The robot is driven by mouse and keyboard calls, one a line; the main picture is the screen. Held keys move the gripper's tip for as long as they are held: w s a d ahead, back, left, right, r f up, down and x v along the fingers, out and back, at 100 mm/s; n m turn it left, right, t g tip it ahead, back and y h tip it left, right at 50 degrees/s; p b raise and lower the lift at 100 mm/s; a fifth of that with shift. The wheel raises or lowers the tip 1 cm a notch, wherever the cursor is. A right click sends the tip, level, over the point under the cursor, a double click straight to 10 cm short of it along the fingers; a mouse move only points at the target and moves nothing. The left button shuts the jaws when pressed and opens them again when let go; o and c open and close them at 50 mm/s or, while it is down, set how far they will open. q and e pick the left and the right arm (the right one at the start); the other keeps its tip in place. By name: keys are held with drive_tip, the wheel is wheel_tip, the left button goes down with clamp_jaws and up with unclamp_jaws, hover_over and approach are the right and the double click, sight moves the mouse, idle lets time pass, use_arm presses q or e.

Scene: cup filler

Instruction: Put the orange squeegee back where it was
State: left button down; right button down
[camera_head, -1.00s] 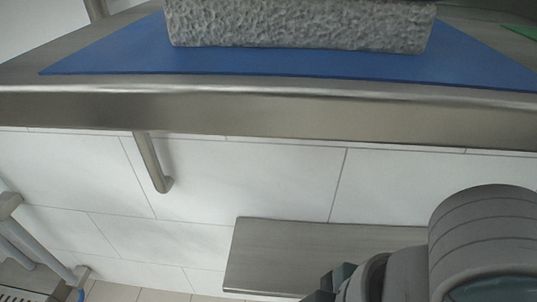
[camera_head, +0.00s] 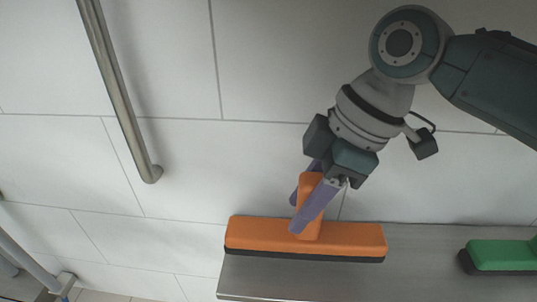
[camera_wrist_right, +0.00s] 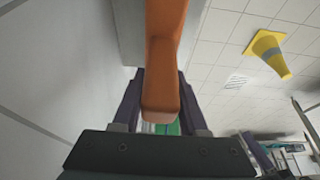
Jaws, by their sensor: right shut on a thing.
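The orange squeegee (camera_head: 335,238) has a wide orange head with a black lower edge and an upright handle. My right gripper (camera_head: 304,210) is shut on its handle, with a purple finger on each side. In the right wrist view the orange handle (camera_wrist_right: 162,70) runs between the fingers. The squeegee's head is at the left end of the steel shelf (camera_head: 430,240), near the tiled wall. I cannot tell whether it touches the shelf or hangs just above it. My left gripper is not in view.
A green squeegee (camera_head: 503,256) is at the shelf's right, with bare shelf between it and the orange one. A metal rail (camera_head: 118,90) is on the wall at upper left. The right wrist view shows a yellow cone (camera_wrist_right: 267,54) on the tiled floor.

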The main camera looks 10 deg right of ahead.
drive_tip(key=shift+w+f, duration=0.2)
drive_tip(key=shift+w, duration=0.1)
wheel_tip(320, 180, down, 3)
drive_tip(key=shift+f+b, duration=0.1)
drive_tip(key=shift+b, duration=1.05)
drive_tip(key=c, duration=0.9)
unclamp_jaws()
drive_tip(key=shift+d, duration=0.1)
drive_tip(key=o, duration=0.5)
drive_tip(key=shift+c, duration=0.2)
